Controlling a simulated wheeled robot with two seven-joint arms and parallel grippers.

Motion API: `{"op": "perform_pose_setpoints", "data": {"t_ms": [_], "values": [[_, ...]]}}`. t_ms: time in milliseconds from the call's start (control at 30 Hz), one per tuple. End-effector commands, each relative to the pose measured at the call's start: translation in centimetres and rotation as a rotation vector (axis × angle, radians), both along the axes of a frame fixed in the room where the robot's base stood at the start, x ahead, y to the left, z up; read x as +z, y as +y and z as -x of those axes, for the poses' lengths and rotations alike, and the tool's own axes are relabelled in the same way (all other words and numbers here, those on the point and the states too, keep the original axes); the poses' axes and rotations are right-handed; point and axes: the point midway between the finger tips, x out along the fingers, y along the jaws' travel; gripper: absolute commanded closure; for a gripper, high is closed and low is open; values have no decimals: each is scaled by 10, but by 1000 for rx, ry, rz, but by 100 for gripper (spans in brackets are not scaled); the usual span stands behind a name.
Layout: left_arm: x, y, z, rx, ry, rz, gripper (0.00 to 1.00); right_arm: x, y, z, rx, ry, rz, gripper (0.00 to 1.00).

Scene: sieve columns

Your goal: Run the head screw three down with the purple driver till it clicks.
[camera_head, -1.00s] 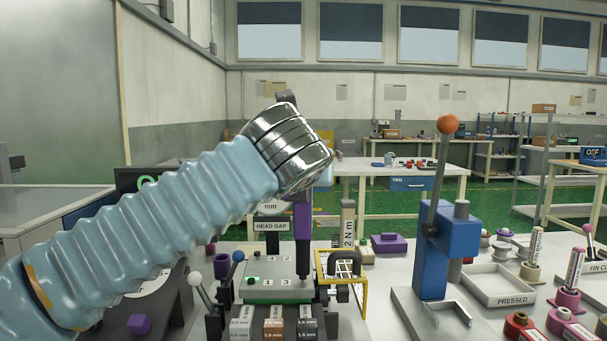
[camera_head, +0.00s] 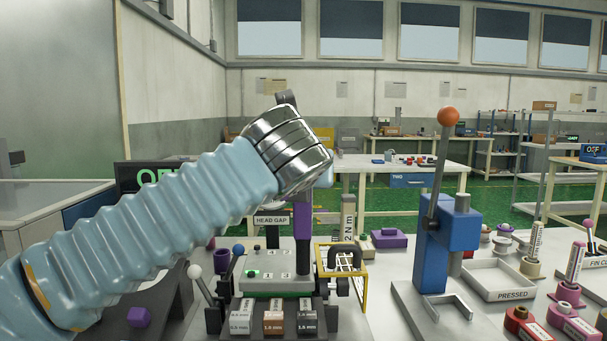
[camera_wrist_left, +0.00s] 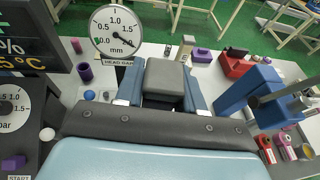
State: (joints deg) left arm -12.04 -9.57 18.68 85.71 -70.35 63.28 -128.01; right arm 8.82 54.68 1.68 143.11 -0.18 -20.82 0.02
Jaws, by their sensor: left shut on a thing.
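My left gripper (camera_head: 304,188) points down over the screw head fixture and is shut on the purple driver (camera_head: 303,218). The driver stands upright, and its dark lower end meets the right side of the grey-green head block (camera_head: 275,286). Screw three is not visible; the driver's end covers that area. In the left wrist view, the gripper's fingers (camera_wrist_left: 163,90) flank a grey block. A round gauge (camera_wrist_left: 117,37) above the HEAD GAP label (camera_head: 271,219) has its needle near 1.5 mm. A small green light (camera_head: 253,273) shows on the block. My right gripper is not in view.
Marked spacer blocks (camera_head: 273,320) stand in front of the fixture. A yellow wire guard (camera_head: 355,280) is just right of it. A blue lever press (camera_head: 445,240) stands farther right, beside a PRESSED tray (camera_head: 505,284). A small purple block (camera_head: 141,316) lies at left.

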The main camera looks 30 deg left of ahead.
Motion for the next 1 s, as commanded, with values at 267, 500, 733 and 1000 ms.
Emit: {"op": "perform_pose_setpoints", "data": {"t_ms": [267, 500, 733, 1000], "values": [[-4, 0, 0, 1, 4, 1, 100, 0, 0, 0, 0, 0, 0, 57], [-7, 0, 0, 1, 5, 2, 100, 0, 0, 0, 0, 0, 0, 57], [-8, 0, -1, 1, 5, 1, 100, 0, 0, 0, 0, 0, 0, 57], [-8, 0, -1, 1, 6, 1, 100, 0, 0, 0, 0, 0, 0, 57]]}}
